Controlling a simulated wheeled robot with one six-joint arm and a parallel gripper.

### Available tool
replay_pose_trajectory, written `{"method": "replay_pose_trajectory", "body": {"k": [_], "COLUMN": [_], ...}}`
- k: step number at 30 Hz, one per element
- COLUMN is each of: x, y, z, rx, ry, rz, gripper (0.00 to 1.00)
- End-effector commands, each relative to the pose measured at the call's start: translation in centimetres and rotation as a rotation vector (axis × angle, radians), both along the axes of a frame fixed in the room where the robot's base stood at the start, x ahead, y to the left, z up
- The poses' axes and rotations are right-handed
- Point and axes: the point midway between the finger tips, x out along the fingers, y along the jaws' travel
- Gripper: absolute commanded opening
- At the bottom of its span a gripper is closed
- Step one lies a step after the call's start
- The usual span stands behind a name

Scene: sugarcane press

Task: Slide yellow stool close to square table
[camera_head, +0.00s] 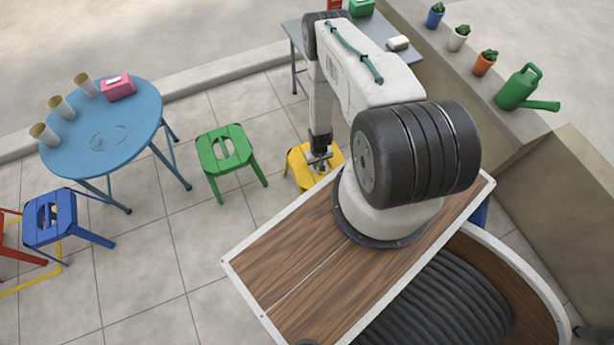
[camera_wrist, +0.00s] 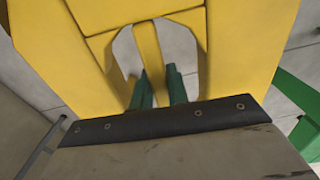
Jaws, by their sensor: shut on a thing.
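The yellow stool (camera_head: 298,172) stands upright on the tiles in the head view, partly hidden by my arm and my wooden deck. My gripper (camera_head: 321,160) points down at its seat. In the wrist view the yellow seat (camera_wrist: 235,45) fills the upper part. The green fingertips of my gripper (camera_wrist: 158,88) reach into the seat's opening and are shut on the middle bar of the stool. The square table (camera_head: 293,32), grey-blue with thin legs, stands beyond the stool at the top, partly hidden by my arm.
A green stool (camera_head: 213,138) stands left of the yellow one. A round blue table (camera_head: 130,120), a blue stool (camera_head: 45,212) and a red stool (camera_head: 12,255) are farther left. A low wall with a green watering can (camera_head: 515,90) runs along the right. Tiles toward the square table look clear.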

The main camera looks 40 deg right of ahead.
Motion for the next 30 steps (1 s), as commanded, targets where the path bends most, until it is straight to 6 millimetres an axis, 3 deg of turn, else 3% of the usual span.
{"method": "replay_pose_trajectory", "body": {"k": [21,30], "x": [-1.6,-1.9], "y": [-5.6,-6.7], "z": [0.0,0.0], "rx": [0.000,0.000], "ry": [-0.001,-0.001], "rz": [-0.002,0.000], "gripper": [0.00,0.00]}}
